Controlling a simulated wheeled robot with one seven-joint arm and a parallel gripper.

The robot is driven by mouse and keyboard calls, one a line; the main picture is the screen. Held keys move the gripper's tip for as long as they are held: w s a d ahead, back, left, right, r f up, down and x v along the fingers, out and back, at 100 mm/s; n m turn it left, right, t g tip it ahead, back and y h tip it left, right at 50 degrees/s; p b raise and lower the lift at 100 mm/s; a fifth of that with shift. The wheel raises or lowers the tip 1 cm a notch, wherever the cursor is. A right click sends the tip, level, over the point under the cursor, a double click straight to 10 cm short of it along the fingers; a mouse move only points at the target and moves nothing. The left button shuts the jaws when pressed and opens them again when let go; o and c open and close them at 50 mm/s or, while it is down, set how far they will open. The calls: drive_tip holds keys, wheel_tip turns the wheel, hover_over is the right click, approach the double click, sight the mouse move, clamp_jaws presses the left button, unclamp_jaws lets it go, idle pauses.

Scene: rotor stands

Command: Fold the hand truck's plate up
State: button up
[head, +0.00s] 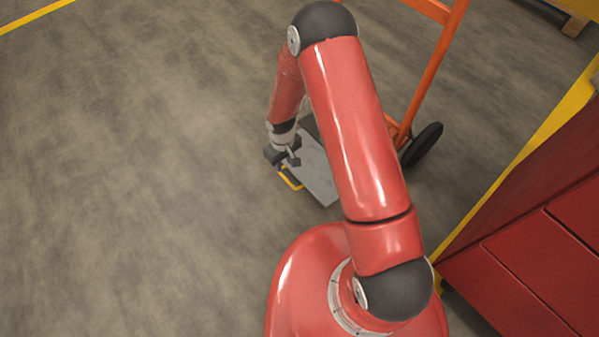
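The orange hand truck (440,65) stands upright beyond my arm, with a black wheel (422,146) on its right side. Its grey plate (315,173) is folded down and lies low, about flat over the floor. A yellow handle (291,181) sticks out from the plate's near left edge. My gripper (287,160) is at the plate's left edge, just above the yellow handle. Its fingers are small and partly hidden, so I cannot tell whether they are open, shut or touching the handle. My arm hides part of the plate and the truck's lower frame.
A red cabinet (530,250) with drawer fronts stands at the right. Yellow lines mark the floor (130,170) at top left and along the cabinet. A wooden piece (574,26) shows at top right. The floor left of the plate is clear.

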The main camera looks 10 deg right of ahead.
sight(285, 177)
wheel_tip(285, 177, down, 8)
drive_tip(key=shift+s+f+b, duration=0.1)
drive_tip(key=shift+b, duration=0.55)
clamp_jaws()
